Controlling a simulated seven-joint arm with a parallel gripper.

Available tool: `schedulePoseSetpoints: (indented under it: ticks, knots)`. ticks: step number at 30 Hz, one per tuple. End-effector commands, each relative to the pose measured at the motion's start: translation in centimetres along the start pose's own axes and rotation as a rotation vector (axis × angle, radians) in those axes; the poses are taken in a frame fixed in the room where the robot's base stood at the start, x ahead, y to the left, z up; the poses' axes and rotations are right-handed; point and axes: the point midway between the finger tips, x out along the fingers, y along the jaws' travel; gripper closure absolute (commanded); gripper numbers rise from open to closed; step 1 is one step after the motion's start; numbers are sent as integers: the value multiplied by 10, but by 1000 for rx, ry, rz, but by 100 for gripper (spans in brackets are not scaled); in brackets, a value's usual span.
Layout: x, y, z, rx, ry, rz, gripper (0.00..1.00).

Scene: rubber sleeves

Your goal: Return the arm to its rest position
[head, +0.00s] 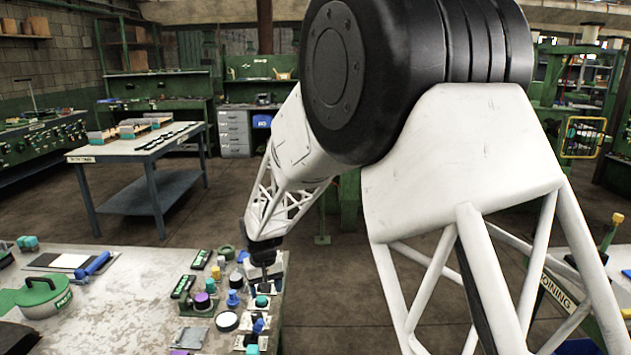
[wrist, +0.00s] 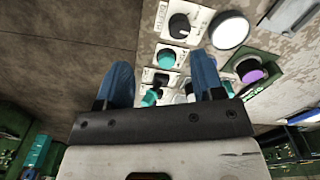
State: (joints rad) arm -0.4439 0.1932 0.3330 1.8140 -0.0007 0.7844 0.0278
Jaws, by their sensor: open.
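My gripper (wrist: 165,85) shows in the wrist view with its two blue fingers spread apart, and nothing shows held between them. In the head view my gripper (head: 264,275) hangs low over the right edge of the near workbench (head: 130,290), among small parts. Beyond the fingers in the wrist view are a teal piece (wrist: 167,59) and a black piece (wrist: 180,26) on pale plates. A purple-topped piece (wrist: 252,75) stands to the right of the fingers. The tips' exact height above the bench cannot be told.
A green-lidded pot (head: 42,295) and a blue roller-like tool (head: 92,266) are on the bench's left. A white round disc (head: 227,321) lies near the gripper. A blue-grey table (head: 140,145) stands behind. Open floor lies right of the bench.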

Motion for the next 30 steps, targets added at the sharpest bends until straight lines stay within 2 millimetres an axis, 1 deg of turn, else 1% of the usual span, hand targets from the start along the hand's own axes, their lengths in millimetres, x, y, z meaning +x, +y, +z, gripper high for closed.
schedulePoseSetpoints:
  ticks: [1, 8, 12, 17, 21, 26, 30]
  knots:
    - [-12, 9, 8, 11, 7, 0, 38]
    - [-58, 43, 50, 56, 30, 2, 38]
    - [-84, 63, 79, 85, 45, 4, 38]
    - [-110, 82, 114, 117, 60, 6, 38]
    - [-130, 98, 146, 146, 74, 9, 38]
    - [-151, 113, 183, 178, 90, 12, 38]
    - [-166, 124, 217, 206, 103, 16, 38]
